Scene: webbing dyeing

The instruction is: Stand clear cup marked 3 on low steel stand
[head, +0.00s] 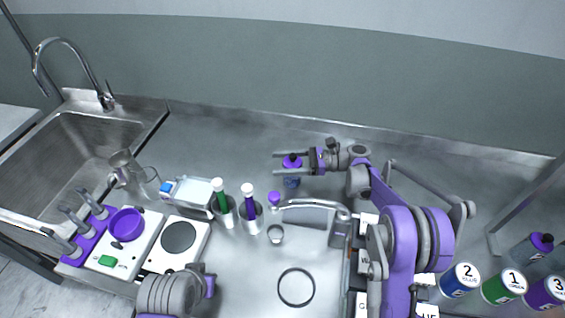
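I cannot make out a clear cup marked 3. A small clear cup (275,235) stands near the middle, with no readable mark from here. I cannot surely pick out the low steel stand. My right gripper (284,163) is at the back middle, its fingers on either side of a purple-capped bottle (291,182). It is unclear whether they press on the bottle. My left arm shows only at the bottom left; its fingers are not in view.
Two steel cups (252,224) hold a green and a purple tube. A sink (85,140), a purple bowl (126,224) and a hotplate (179,238) are left. A steel tray with a black ring (296,287) lies in front. Numbered cans (504,287) stand right. The back counter is mostly clear.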

